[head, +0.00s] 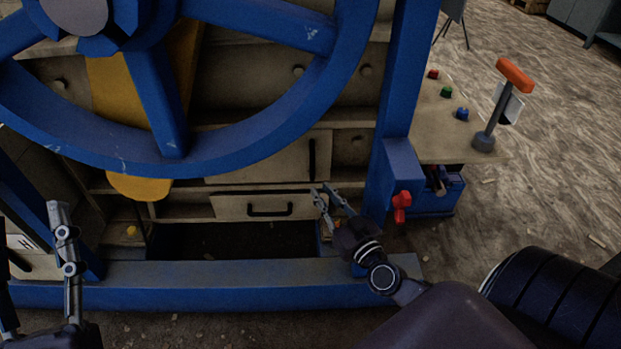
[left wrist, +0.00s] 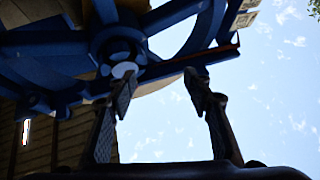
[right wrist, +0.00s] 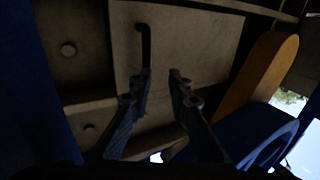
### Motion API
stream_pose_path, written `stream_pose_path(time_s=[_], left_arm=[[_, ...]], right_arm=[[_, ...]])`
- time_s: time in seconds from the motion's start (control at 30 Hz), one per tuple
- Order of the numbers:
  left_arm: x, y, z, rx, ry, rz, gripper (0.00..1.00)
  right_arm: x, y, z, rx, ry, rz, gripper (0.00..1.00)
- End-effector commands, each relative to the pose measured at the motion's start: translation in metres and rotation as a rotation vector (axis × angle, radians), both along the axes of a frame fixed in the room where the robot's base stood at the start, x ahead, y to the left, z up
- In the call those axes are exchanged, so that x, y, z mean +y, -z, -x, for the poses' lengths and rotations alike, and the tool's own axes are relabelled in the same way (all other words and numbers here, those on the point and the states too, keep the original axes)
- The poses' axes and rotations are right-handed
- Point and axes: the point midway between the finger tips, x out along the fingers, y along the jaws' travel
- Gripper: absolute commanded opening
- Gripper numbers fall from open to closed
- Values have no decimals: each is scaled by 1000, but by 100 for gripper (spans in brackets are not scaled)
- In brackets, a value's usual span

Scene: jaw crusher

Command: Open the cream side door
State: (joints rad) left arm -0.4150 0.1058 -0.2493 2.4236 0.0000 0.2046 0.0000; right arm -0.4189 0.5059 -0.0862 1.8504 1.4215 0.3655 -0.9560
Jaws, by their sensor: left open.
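The cream side door (head: 268,162) is a flat panel with a vertical black handle (head: 312,158), partly hidden behind the blue wheel in the head view. It looks shut. The right wrist view shows the door (right wrist: 195,45) and its handle (right wrist: 144,40). My right gripper (head: 327,192) is open and empty, just below and right of the handle in the head view. In the right wrist view, the handle's end overlaps one fingertip (right wrist: 160,76); contact cannot be told. My left gripper (head: 32,232) is open and empty at the lower left, away from the door.
A blue spoked wheel (head: 255,145) and blue post (head: 402,80) stand in front of the cream body. A cream drawer front (head: 235,207) with a horizontal handle sits below the door. A red knob (head: 401,205) and red-topped lever (head: 514,74) are at the right. A blue beam (head: 200,285) crosses low.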

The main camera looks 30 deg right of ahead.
Motion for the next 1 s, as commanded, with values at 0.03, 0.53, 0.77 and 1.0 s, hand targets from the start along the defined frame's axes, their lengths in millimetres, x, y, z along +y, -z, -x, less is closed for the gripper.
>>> stream_pose_path(time_s=[0.03,0.53,0.77,1.0], left_arm=[[0,-2,3,-19,1,6,46],[5,-35,36,-225,13,67,46],[5,-37,37,-234,13,69,46],[5,-37,37,-233,13,69,46]], right_arm=[[-1,-1,-8,-4,1,-3,17],[-6,0,-67,-2,1,-2,17],[-6,0,-68,0,0,-2,17],[-6,0,-68,-1,0,-2,0]])
